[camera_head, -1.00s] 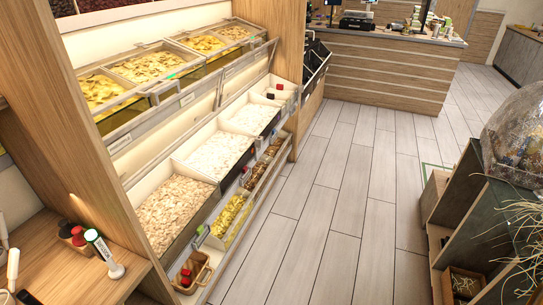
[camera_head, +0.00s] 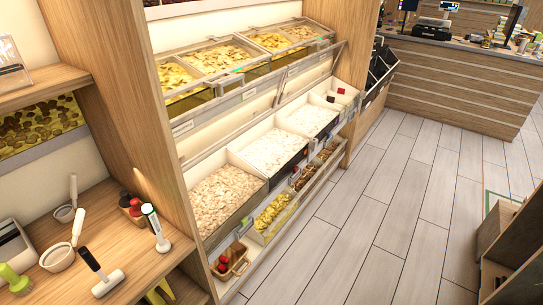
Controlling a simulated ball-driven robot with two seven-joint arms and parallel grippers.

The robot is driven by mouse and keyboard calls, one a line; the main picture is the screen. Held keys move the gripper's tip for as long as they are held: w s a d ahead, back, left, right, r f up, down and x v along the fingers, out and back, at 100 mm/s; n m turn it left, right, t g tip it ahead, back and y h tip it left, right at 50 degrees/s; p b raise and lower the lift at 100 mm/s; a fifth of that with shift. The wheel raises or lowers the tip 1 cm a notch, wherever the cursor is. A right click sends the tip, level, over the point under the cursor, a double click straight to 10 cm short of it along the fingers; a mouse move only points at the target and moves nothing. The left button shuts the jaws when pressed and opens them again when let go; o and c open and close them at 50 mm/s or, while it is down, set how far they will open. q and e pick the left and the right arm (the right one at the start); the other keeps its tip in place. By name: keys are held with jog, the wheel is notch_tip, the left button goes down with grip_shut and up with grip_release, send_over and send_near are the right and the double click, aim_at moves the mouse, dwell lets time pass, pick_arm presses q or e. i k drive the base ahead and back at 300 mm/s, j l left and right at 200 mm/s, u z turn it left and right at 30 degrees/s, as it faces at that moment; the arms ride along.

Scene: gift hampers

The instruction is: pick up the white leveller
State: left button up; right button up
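A small tool with a black handle and a pale, whitish crosswise head (camera_head: 108,284) lies on the wooden counter (camera_head: 100,240) at the lower left; it looks like a leveller. A second pale tool (camera_head: 154,226) with a long handle and a small foot stands near the counter's right edge. I cannot tell for sure which of these is the white leveller. Neither of my grippers shows in the head view.
White-handled scoops (camera_head: 58,256) (camera_head: 64,212), a green brush (camera_head: 15,281) and a small holder with red and black tops (camera_head: 132,206) share the counter. Bins of dry goods (camera_head: 225,195) stand beyond a wooden upright. Open floor (camera_head: 370,200) lies right.

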aim_at(107, 284)
jog(key=u, duration=1.5)
jog(key=i+l+u, duration=0.3)
jog(key=l, duration=0.25)
jog(key=i+l+u, duration=0.15)
jog(key=l, duration=0.15)
